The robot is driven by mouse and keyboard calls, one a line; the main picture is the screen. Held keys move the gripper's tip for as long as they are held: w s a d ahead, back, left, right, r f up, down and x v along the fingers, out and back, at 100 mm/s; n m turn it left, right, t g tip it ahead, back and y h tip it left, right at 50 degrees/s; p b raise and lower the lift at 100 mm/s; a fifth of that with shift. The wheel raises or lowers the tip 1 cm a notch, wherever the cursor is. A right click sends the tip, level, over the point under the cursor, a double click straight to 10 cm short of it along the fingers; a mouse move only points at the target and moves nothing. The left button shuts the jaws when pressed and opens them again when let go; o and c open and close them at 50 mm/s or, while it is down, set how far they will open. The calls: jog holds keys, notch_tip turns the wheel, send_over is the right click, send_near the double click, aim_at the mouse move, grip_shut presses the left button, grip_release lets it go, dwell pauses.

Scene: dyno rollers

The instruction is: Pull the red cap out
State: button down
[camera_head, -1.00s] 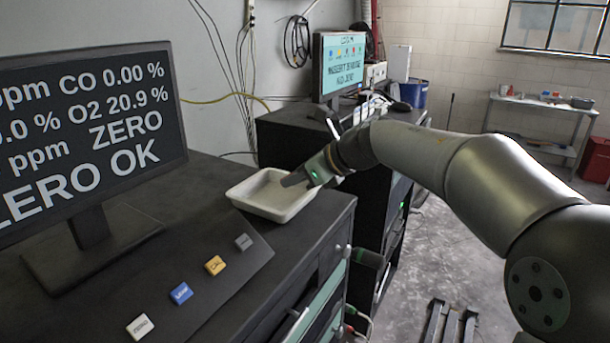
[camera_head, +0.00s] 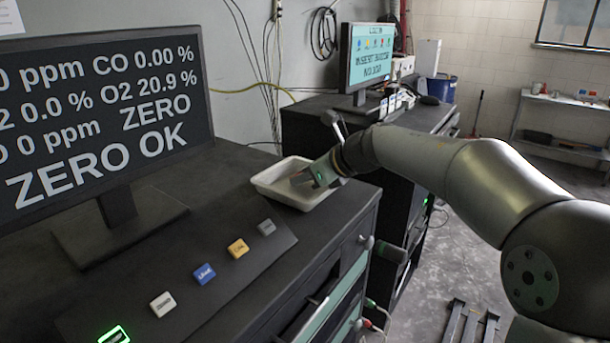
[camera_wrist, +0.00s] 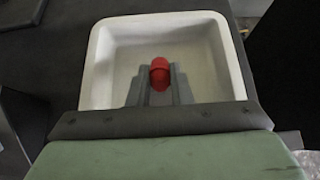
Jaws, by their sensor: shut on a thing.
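The red cap (camera_wrist: 160,74) shows in the wrist view between my two grey fingertips, and my gripper (camera_wrist: 159,84) is shut on it. Parts of the cap are hidden by the fingers. In the head view my gripper (camera_head: 306,178) points down and left over the white tray (camera_head: 268,190). The cap is too small there to make out clearly. The tray also shows in the wrist view (camera_wrist: 101,65), with its floor empty around the fingers. I cannot tell whether the cap touches the tray floor.
The tray stands on a dark cabinet top (camera_head: 345,215). A large monitor (camera_head: 100,120) reading "ZERO OK" stands left, with a sloped panel of several coloured buttons (camera_head: 204,274) in front. A second monitor (camera_head: 366,55) stands on another cabinet behind my arm.

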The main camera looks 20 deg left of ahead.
jog(key=c, duration=1.2)
grip_release()
jog(key=shift+c, duration=0.2)
jog(key=b+v, duration=0.1)
jog(key=v, duration=1.6)
jog(key=shift+d+b, duration=0.15)
jog(key=shift+b, duration=0.15)
jog(key=shift+r, duration=0.1)
